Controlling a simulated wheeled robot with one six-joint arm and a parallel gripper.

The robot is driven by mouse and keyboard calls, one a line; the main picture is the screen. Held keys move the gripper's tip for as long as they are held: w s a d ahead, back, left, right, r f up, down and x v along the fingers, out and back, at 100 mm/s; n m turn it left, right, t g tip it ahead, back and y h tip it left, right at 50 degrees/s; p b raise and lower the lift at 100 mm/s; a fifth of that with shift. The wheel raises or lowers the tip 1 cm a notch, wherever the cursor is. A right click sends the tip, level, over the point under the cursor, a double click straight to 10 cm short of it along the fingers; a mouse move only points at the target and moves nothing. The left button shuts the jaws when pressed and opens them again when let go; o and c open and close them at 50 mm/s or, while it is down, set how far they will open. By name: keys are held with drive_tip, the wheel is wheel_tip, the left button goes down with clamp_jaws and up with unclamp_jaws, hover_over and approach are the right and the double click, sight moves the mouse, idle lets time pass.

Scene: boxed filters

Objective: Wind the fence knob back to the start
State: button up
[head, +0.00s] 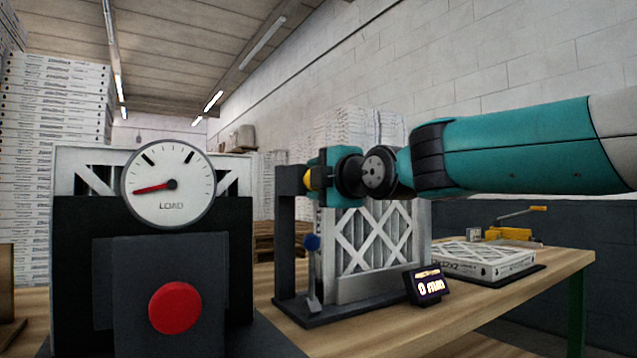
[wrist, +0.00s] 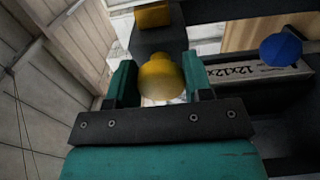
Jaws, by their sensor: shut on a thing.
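My gripper (wrist: 158,82) is shut on a round yellow knob (wrist: 163,72), with one teal finger on each side of it. In the head view my gripper (head: 318,176) is at the top of a dark upright frame (head: 291,232), and a bit of the yellow knob (head: 307,180) shows at its left. A blue knob (head: 312,242) sits lower on the frame; it also shows in the wrist view (wrist: 281,49). A small display (head: 429,286) at the frame's foot reads 0 mm.
A LOAD dial (head: 168,185) with a red needle pointing left and a red button (head: 175,307) stand at the front left. A flat boxed filter (head: 482,262) lies on the wooden bench at right. A yellow-handled tool (head: 515,228) is behind it.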

drive_tip(key=shift+a, duration=0.1)
idle(0.3)
drive_tip(key=o, duration=0.9)
drive_tip(key=shift+s, duration=0.15)
drive_tip(key=b+v, duration=0.1)
drive_tip(key=v, duration=1.6)
